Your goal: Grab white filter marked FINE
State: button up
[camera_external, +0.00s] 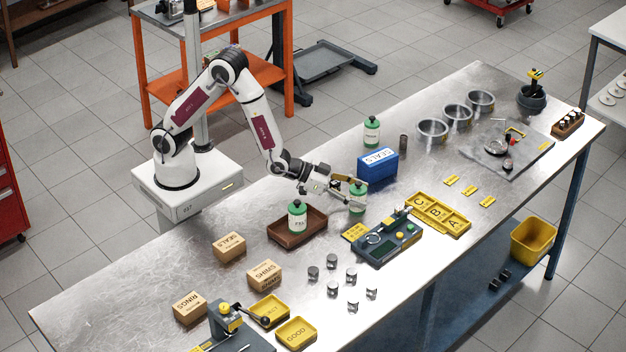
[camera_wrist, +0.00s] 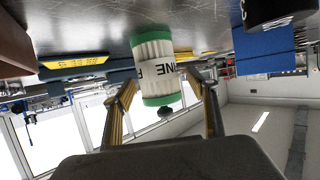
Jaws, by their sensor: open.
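The white filter with green ends (camera_wrist: 154,68) shows in the wrist view with the letters "INE" readable on its side. It stands on the metal bench and appears upside down in that view. My gripper (camera_wrist: 163,88) is open, with one finger on either side of the filter in the picture. I cannot tell whether the fingers touch it. In the external view the same filter (camera_external: 357,203) stands right of the brown tray, partly hidden by my gripper (camera_external: 352,187).
A second green-and-white filter (camera_external: 297,219) stands in the brown tray (camera_external: 314,234), and a third (camera_external: 371,133) stands farther back. A blue SEALS box (camera_external: 377,166) is close behind my gripper. A grey-green gauge device (camera_external: 383,243) lies in front. The yellow A-B-C tray (camera_external: 441,222) is to the right.

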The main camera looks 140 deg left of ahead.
dwell(0.4)
jog(key=c, duration=1.3)
jog(key=shift+c, duration=0.2)
jog(key=shift+r, duration=0.2)
jog(key=shift+r, duration=4.8)
